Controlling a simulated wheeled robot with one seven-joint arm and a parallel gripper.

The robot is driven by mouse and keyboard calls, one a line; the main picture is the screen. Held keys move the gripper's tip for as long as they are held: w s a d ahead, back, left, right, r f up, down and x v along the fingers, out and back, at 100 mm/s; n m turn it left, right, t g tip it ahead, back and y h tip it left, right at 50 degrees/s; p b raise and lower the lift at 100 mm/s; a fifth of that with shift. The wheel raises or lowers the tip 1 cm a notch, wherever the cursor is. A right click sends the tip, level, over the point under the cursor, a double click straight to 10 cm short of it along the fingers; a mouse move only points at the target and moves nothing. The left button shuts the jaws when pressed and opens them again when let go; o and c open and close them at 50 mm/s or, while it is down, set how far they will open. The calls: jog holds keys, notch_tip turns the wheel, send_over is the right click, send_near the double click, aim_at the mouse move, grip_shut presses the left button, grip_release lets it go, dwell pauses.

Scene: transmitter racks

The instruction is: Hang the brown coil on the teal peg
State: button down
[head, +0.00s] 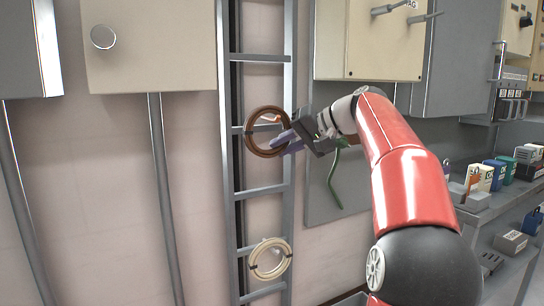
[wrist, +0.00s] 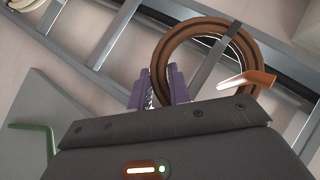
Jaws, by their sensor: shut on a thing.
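The brown coil (head: 249,139) is in front of the ladder rack in the head view, with an orange peg (head: 270,118) showing inside its ring. In the wrist view the coil (wrist: 163,58) stands ahead of my gripper, and the orange peg (wrist: 250,79) overlaps its right side. My gripper (head: 275,143) is shut on the coil's lower rim; its purple fingers (wrist: 161,90) are either side of the rim. A bent green peg (head: 333,176) is on the grey panel to the right, partly hidden by my wrist. It also shows in the wrist view (wrist: 30,127). No clearly teal peg shows.
A cream coil (head: 270,258) hangs lower on the ladder rack (head: 229,200). Beige cabinets (head: 150,50) are above. Shelves with small coloured boxes (head: 493,172) stand at the right.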

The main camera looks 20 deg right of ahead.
jog(key=shift+f, duration=0.45)
jog(key=shift+w+a+r, duration=0.1)
jog(key=shift+r, duration=0.05)
jog(key=c, duration=1.3)
grip_release()
